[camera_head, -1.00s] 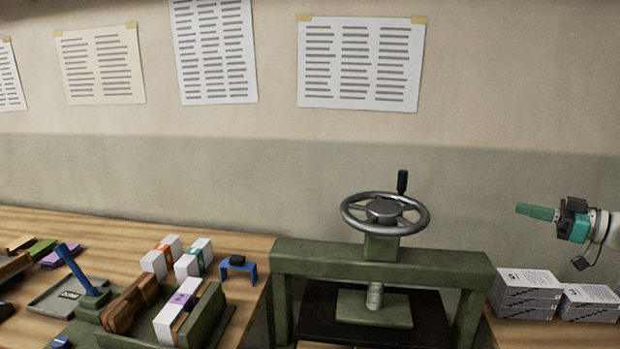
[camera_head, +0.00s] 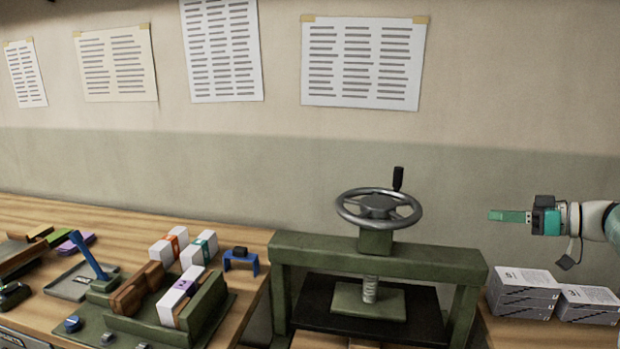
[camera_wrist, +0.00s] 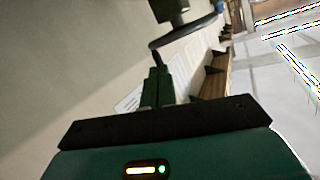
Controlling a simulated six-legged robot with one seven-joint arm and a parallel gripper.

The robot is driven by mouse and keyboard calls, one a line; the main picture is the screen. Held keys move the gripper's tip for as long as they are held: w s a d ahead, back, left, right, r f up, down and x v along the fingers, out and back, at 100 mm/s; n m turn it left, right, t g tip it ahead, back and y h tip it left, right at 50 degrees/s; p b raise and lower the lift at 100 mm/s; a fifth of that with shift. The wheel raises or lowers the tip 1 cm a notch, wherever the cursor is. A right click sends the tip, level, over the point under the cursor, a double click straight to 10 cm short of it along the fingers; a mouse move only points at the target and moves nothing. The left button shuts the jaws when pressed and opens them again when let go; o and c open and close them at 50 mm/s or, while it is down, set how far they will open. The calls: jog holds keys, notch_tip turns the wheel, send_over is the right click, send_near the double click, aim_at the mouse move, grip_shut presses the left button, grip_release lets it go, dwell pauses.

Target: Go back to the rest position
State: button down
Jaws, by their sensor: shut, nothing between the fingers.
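My gripper (camera_head: 492,215) is at the right of the head view, in the air above the stacked paper blocks and pointing left. Its green fingers are closed together and hold nothing. In the wrist view the closed fingers (camera_wrist: 157,88) point toward the press's dark handwheel (camera_wrist: 185,32). The gripper touches nothing that I can see.
The green press (camera_head: 375,255) with its metal handwheel (camera_head: 379,206) stands left of my gripper. Stacks of printed blocks (camera_head: 522,292) sit below it. A jig with white bundles (camera_head: 180,296) and a blue-handled tool (camera_head: 90,258) are on the left. Sheets hang on the wall.

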jog(key=s+a+f+m+g+h, duration=0.2)
jog(key=s+a, duration=0.2)
jog(key=a, duration=0.6)
jog(key=s+a+f+m+g+h, duration=0.2)
jog(key=s+a+g+h, duration=0.15)
jog(key=a, duration=0.75)
jog(key=s+a+f+m+h, duration=0.1)
jog(key=s+a+f+h, duration=0.1)
jog(key=s, duration=0.4)
jog(key=s+a+f+m+t+h, duration=0.1)
jog(key=s+a+f+h, duration=0.1)
jog(key=s+f, duration=0.2)
jog(key=s+a+f+m+h, duration=0.1)
jog(key=s+f, duration=0.3)
jog(key=s, duration=0.5)
jog(key=shift+s+a+m+h, duration=0.3)
jog(key=shift+a+m+h, duration=0.1)
jog(key=shift+a+h, duration=0.35)
jog(key=c, duration=2.2)
grip_release()
jog(key=shift+f+t, duration=0.1)
jog(key=shift+t, duration=0.15)
